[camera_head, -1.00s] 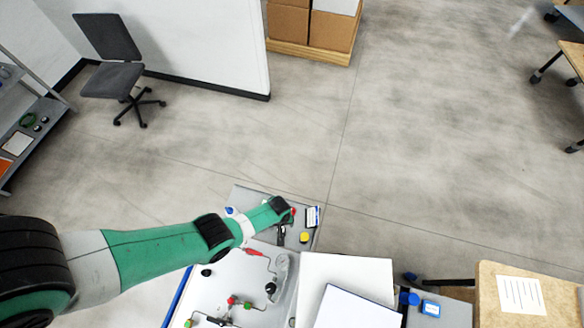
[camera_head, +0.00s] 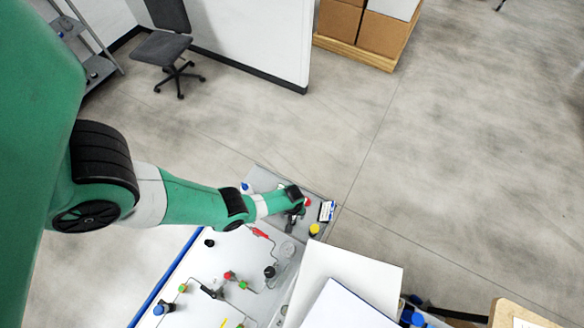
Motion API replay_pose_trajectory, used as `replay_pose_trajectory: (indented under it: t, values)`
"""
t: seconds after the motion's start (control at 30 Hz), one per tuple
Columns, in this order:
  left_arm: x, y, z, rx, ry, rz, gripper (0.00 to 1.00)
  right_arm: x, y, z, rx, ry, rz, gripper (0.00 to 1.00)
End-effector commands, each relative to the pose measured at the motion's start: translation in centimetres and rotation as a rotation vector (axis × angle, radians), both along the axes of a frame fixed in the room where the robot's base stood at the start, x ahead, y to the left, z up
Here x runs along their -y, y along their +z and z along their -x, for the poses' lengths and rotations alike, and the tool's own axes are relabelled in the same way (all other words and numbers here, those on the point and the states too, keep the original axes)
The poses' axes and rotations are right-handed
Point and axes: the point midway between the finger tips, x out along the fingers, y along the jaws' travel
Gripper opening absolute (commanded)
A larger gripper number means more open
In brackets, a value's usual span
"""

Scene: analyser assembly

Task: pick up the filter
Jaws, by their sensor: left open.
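My left arm comes in from the left, and my left gripper (camera_head: 297,218) is over the far grey end of the workbench (camera_head: 262,178). It is open. Its fingers are small and dark here and partly hidden by my wrist. A red-topped part (camera_head: 307,202) is right beside the gripper; I cannot tell whether they touch. A small white and dark-blue block (camera_head: 326,211) stands to the right of the gripper, and a yellow-capped part (camera_head: 314,229) is just in front of it. I cannot tell which part is the filter. My right gripper is not in view.
A white panel or box top (camera_head: 350,265) covers the bench's right side. Tubing with red (camera_head: 228,275) and green fittings, a black knob (camera_head: 269,271) and a clear round part (camera_head: 287,249) lie on the white board. A chair (camera_head: 168,45) and cardboard boxes (camera_head: 380,35) stand far off.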

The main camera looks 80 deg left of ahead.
Motion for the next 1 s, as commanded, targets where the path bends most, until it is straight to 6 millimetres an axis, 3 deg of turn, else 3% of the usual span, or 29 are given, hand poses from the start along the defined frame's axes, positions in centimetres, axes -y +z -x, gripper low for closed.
replay_pose_trajectory:
  t: [0.03,0.1,0.37,0.47,0.8,1.0]
  values:
    - [0.0,-1.9,0.1,0.0,0.0,0.0,0.79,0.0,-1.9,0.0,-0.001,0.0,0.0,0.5]
    - [0.0,-2.8,0.1,0.0,0.001,0.0,0.79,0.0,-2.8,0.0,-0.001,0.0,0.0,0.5]
    - [0.0,-2.7,0.1,0.0,0.001,0.0,0.79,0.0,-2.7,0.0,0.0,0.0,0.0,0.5]
    - [0.0,-2.7,0.1,0.0,0.001,0.0,0.64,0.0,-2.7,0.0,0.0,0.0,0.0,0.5]
    - [0.0,-2.7,0.1,0.0,0.001,0.0,0.03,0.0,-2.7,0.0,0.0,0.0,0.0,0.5]
    - [0.0,-2.7,0.1,0.0,0.001,0.0,0.0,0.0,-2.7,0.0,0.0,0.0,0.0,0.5]
